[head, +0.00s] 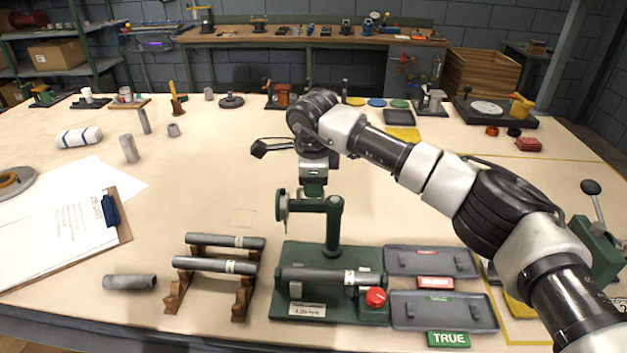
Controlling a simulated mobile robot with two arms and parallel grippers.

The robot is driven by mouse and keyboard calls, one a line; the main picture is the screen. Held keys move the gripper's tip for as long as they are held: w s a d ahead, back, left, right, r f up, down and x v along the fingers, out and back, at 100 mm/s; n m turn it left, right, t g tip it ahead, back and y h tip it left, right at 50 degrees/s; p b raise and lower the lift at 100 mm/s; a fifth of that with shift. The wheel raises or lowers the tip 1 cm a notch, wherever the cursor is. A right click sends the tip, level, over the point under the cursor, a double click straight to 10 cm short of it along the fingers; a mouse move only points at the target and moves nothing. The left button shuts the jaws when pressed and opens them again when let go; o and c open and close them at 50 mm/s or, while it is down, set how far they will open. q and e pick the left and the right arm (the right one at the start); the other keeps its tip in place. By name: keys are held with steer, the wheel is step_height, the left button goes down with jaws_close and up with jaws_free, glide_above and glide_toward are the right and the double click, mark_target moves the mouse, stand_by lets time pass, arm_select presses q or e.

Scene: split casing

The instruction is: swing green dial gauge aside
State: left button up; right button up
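The green dial gauge (282,206) hangs at the left end of a green arm on an upright green post (333,225). The post stands on a green base (262,300) near the table's front edge. A grey tube (315,276) lies across this base, below the gauge arm, with a red knob (376,297) at its right. My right gripper (314,184) points down from above, at the top of the green gauge arm between dial and post. It looks to be touching the arm, but its fingers are too small to tell open from shut. My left gripper is not in view.
A wooden rack (180,282) with two grey tubes stands left of the base; a loose tube (130,282) lies further left. Two grey trays (430,262) (443,312), with red and green labels, lie right. My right arm passes above the table's right side. The table behind the gauge is mostly clear.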

step_height(320, 180, up, 11)
steer(key=s+b, duration=0.1)
steer(key=s, duration=0.1)
steer(key=shift+f, duration=0.2)
steer(key=shift+s+a, duration=0.1)
stand_by(0.3)
